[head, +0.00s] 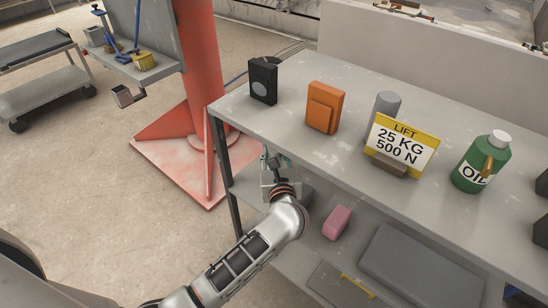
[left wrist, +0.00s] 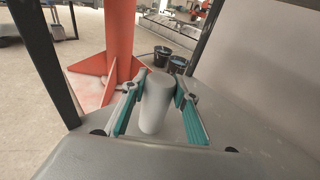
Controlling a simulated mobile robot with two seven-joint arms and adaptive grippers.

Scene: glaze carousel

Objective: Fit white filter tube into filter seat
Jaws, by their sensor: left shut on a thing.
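My left gripper (head: 272,160) reaches in at the near left edge of the shelf unit, below the level of its top. In the left wrist view, the two teal-padded fingers (left wrist: 163,84) are shut on a pale grey-white cylinder, which looks like the white filter tube (left wrist: 156,108). The tube appears roughly upright between the fingers. Whether its lower end touches the surface below, I cannot tell. The tube is not clear in the head view. I cannot make out the filter seat in either view. My right gripper is not in view.
The shelf top (head: 240,106) bears a black box (head: 263,80), an orange box (head: 324,107), a grey cylinder (head: 388,102), a yellow lift sign (head: 402,143) and a green oil can (head: 481,163). A pink block (head: 337,222) lies on the lower shelf. A red column (head: 205,70) stands behind.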

